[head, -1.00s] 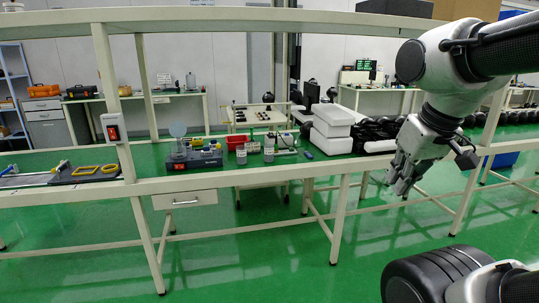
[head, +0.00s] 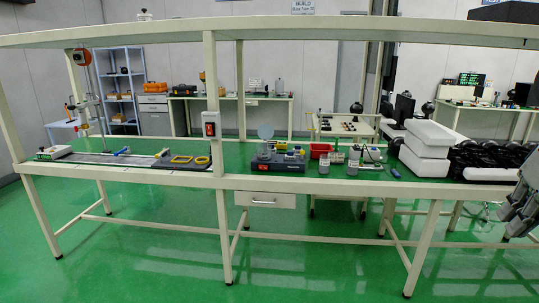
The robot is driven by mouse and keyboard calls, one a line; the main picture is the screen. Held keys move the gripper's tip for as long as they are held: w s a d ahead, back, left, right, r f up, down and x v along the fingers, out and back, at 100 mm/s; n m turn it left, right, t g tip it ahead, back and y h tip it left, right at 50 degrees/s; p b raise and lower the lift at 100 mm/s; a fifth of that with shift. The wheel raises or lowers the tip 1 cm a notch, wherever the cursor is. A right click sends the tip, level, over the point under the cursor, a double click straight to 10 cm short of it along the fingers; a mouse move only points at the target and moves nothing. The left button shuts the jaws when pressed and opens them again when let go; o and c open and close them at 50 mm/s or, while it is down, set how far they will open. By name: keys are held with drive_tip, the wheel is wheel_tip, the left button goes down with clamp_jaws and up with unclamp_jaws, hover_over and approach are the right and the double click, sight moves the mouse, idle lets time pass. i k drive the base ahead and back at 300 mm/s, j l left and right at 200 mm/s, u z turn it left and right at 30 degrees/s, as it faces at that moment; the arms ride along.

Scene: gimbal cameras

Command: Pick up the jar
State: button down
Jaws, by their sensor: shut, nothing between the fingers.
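Two small grey jar-like containers stand upright on the green bench top, right of its middle. One is the left jar (head: 324,167), and the other is the right jar (head: 352,169). They are too small to tell which one the task names. My gripper (head: 512,212) shows only in part at the right edge, in front of the bench and well to the right of both jars. It is shut and empty, touching neither jar.
A red bin (head: 320,150) stands behind the jars, and a dark device (head: 277,163) stands to their left. White boxes (head: 425,145) and black items (head: 485,160) fill the bench's right end. A shelf (head: 300,32) and posts frame the bench. The green floor in front is clear.

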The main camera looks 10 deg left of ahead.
sight(353, 165)
drive_tip(key=i+l, duration=0.15)
drive_tip(key=i, duration=0.6)
drive_tip(key=i+l, duration=0.1)
drive_tip(key=i, duration=0.65)
drive_tip(key=i+l, duration=0.15)
drive_tip(key=i, duration=0.6)
